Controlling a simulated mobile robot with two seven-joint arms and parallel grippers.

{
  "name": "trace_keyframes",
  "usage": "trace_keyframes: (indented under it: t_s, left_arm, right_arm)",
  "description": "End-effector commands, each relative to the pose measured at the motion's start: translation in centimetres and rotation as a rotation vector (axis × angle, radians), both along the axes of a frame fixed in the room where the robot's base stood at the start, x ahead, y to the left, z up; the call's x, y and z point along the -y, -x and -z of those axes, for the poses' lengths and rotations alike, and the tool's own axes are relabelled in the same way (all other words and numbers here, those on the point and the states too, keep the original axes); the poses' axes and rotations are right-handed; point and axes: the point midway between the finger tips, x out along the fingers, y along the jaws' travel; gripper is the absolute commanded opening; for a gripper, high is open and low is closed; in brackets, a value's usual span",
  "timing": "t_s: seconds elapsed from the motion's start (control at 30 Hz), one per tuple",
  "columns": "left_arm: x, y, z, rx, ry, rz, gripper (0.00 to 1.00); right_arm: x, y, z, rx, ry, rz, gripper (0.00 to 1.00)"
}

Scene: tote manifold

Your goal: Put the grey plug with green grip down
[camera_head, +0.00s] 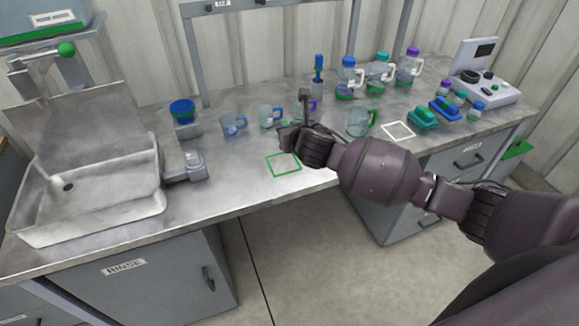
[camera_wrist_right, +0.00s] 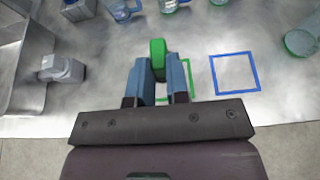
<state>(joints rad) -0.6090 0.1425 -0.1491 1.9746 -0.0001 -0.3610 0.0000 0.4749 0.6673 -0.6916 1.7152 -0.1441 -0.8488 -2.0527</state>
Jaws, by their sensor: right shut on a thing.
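My right gripper (camera_wrist_right: 158,66) is shut on the plug, whose green grip (camera_wrist_right: 158,50) shows between the two fingers in the wrist view. The plug's grey part is hidden below. In the head view the right gripper (camera_head: 289,138) is over the steel bench, just behind a green square outline (camera_head: 283,164); the plug cannot be made out there. In the wrist view the green outline (camera_wrist_right: 190,80) is partly covered by the right finger. I cannot tell whether the plug touches the bench. My left gripper is not in view.
A blue square outline (camera_wrist_right: 235,73) lies right of the gripper in the wrist view. Clear mugs (camera_head: 234,125) and several lidded bottles (camera_head: 347,78) stand behind. A sink (camera_head: 90,190) and a grey fitting (camera_head: 190,167) are at left. The bench's front edge is close.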

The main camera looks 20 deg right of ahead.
Motion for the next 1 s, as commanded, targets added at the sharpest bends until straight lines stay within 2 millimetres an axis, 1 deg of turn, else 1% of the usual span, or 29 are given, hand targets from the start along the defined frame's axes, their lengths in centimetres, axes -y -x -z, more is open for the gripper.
trace_keyframes:
  t_s: [0.03, 0.1, 0.33, 0.43, 0.67, 0.77, 0.9, 1.0]
  left_arm:
    - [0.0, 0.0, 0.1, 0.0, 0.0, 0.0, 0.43]
    - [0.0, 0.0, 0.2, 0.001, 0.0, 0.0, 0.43]
    - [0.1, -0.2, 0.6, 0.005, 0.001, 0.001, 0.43]
    - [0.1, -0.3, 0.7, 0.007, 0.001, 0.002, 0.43]
    - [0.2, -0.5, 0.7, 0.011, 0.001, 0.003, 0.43]
    - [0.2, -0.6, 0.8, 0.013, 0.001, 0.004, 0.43]
    - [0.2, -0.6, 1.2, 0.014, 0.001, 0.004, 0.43]
    - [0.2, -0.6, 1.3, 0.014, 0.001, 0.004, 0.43]
  right_arm:
    - [0.0, 0.0, 1.4, -0.003, -0.002, 0.001, 0.0]
    - [-0.1, 0.1, 2.9, -0.004, -0.002, 0.0, 0.0]
    - [-0.1, 0.0, 7.5, -0.002, -0.002, 0.0, 0.0]
    - [-0.1, 0.0, 8.7, -0.001, -0.002, 0.0, 0.0]
    - [-0.1, 0.0, 9.9, 0.001, -0.001, -0.001, 0.0]
    - [-0.1, 0.0, 11.0, -0.002, -0.001, -0.001, 0.0]
    - [0.0, 0.0, 13.1, -0.002, -0.002, 0.001, 0.0]
    - [-0.1, 0.0, 13.7, 0.0, -0.002, -0.001, 0.0]
